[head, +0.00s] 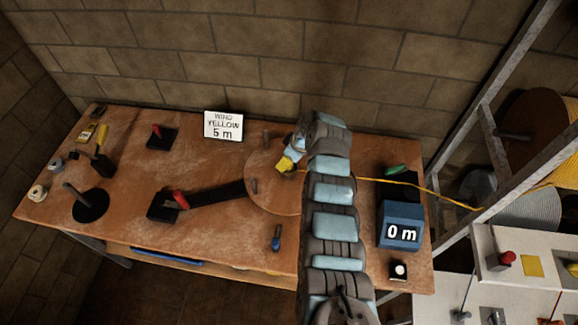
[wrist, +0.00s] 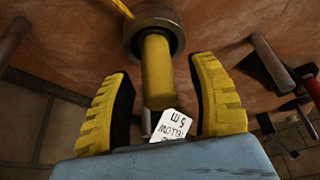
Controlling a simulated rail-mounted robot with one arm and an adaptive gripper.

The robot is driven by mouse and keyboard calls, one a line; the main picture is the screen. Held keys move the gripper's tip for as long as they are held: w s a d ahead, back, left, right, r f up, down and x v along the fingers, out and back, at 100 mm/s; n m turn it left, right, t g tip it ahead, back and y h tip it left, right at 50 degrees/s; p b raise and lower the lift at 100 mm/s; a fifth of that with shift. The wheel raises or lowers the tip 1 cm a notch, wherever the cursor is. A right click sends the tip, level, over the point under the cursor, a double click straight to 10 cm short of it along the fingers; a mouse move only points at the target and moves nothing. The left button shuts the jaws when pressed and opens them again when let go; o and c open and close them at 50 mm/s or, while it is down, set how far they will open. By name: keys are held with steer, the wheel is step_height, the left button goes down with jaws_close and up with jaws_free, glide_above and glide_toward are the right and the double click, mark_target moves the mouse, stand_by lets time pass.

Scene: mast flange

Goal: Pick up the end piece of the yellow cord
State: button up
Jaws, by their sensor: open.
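The yellow cord (head: 430,188) runs from the rack at the right, across the bench's right side, toward my gripper (head: 286,163). In the wrist view a stretch of yellow cord (wrist: 122,8) shows at the top edge. A yellow cylinder, seemingly the cord's end piece (wrist: 157,75), lies between the yellow fingers of my gripper (wrist: 160,66), with a grey metal collar (wrist: 152,38) at its far end. The fingers are open, with visible gaps on both sides of it. In the head view my arm and fingers hide the end piece.
A round wooden disc (head: 262,196) with upright pegs lies under my gripper. A black arm with a red handle (head: 180,199) stands left of it. A blue counter (head: 400,225) reading 0 m stands right. A sign (head: 223,125) reads "WIND YELLOW 5 m". A brick wall bounds the back.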

steer(key=shift+w+a+f, duration=0.1)
steer(key=shift+a+f, duration=0.1)
steer(key=shift+f, duration=0.45)
jaws_close()
